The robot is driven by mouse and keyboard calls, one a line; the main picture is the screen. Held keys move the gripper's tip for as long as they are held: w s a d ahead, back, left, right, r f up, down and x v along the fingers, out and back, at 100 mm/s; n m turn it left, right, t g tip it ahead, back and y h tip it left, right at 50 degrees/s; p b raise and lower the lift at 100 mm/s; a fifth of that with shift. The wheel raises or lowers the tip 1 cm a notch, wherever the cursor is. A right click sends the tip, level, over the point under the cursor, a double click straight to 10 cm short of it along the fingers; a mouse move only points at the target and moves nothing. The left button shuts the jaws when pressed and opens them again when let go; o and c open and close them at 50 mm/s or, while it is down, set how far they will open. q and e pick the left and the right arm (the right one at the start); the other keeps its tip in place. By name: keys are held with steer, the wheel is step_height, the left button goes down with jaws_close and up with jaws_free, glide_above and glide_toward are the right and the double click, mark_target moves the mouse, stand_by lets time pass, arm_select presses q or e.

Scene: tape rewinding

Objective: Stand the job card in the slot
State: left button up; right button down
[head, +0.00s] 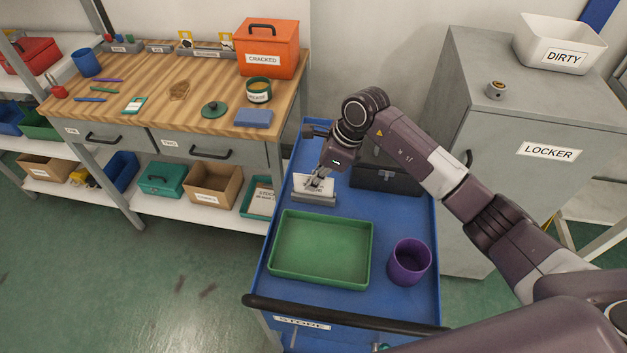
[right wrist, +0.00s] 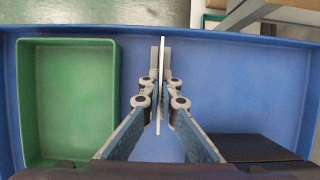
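The white job card (head: 300,181) is upright at the grey slotted block (head: 314,199) on the blue cart. I cannot tell whether its lower edge is inside the slot or just above it. My right gripper (head: 318,185) reaches down over the block, its fingers shut on the card. In the right wrist view, the card (right wrist: 162,70) shows edge-on as a thin white strip between the fingertips (right wrist: 161,100), with grey block parts (right wrist: 154,56) on both sides beyond. My left gripper is not in view.
A green tray (head: 322,248) lies in front of the block, with a purple cup (head: 409,262) to its right. A black case (head: 386,178) sits right of the block, under my forearm. A grey locker (head: 480,120) stands to the right, a wooden workbench (head: 150,75) to the left.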

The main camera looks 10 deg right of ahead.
steer(key=c, duration=1.6)
jaws_free()
steer(key=shift+r, duration=0.1)
steer(key=shift+r+p, duration=2.15)
steer(key=shift+r, duration=1.75)
